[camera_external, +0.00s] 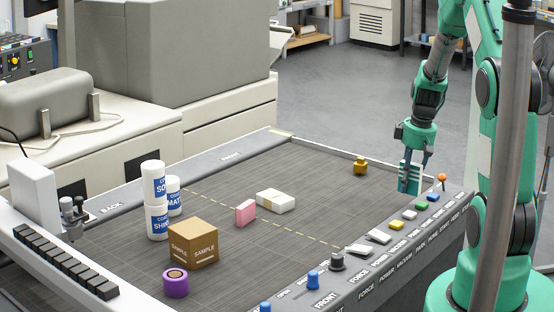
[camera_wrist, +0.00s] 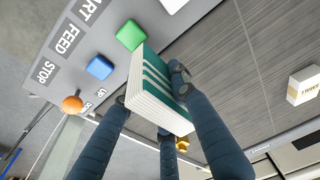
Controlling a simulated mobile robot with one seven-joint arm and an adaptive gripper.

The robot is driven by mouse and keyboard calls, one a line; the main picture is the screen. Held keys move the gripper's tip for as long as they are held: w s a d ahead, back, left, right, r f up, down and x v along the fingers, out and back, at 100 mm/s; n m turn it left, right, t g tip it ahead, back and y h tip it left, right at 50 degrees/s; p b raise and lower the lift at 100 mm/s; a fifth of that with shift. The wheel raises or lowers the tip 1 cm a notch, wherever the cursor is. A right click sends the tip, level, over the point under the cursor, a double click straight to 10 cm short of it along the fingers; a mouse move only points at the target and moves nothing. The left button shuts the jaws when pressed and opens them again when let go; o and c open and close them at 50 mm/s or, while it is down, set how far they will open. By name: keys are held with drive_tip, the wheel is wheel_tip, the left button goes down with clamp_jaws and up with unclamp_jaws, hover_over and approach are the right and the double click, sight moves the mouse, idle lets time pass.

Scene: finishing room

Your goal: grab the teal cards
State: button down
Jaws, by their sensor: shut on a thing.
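The teal cards (camera_external: 403,179) are a stack with teal faces and white stripes, held upright at the right side of the dark bed. In the wrist view the teal cards (camera_wrist: 150,98) show their white layered edges between blue-grey fingers. My gripper (camera_external: 411,164) is shut on them, just inside the control panel edge. In the wrist view my gripper (camera_wrist: 150,90) has fingers on both sides of the stack. The pictures do not clearly show whether the stack's lower edge touches the bed.
The control panel (camera_external: 390,237) with coloured buttons runs close along the front. On the bed (camera_external: 300,175) are a yellow knob-like piece (camera_external: 360,166), a white pack (camera_external: 275,202), a pink block (camera_external: 245,213), a cardboard box (camera_external: 193,243), white cans (camera_external: 155,200) and a purple roll (camera_external: 175,283).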

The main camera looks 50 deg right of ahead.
sight(413, 185)
drive_tip(key=shift+s+a+r, duration=0.2)
drive_tip(key=shift+s+a, duration=1.1)
drive_tip(key=shift+s, duration=0.2)
